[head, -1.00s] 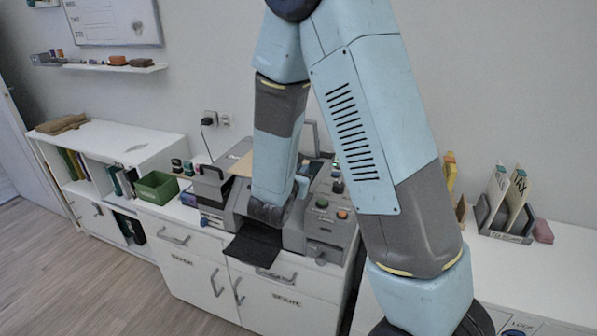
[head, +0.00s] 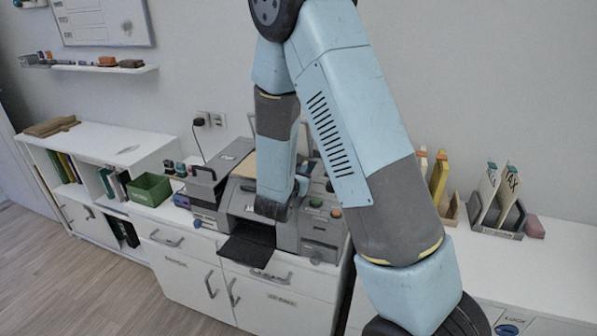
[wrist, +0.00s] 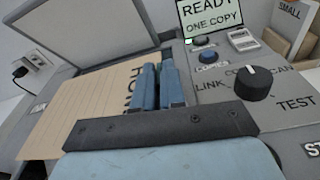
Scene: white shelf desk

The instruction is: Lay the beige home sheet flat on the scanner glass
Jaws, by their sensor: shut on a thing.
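The beige home sheet (wrist: 95,105) lies spread over the left part of the scanner in the wrist view, its dark lettering partly hidden behind my fingers. My gripper (wrist: 158,75) is shut on the sheet near its right edge. The sheet covers the glass area, so I cannot tell whether it touches the glass all over. The scanner lid (wrist: 85,35) stands open behind it. In the head view the sheet (head: 246,166) shows as a beige strip left of my arm, on the grey scanner (head: 243,199). My arm hides most of it.
The scanner's control panel, with a black knob (wrist: 253,83), a blue button (wrist: 207,56) and a READY display (wrist: 210,17), is close to the right of my fingers. A black tray (head: 248,247) juts out in front. A green box (head: 150,189) stands left.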

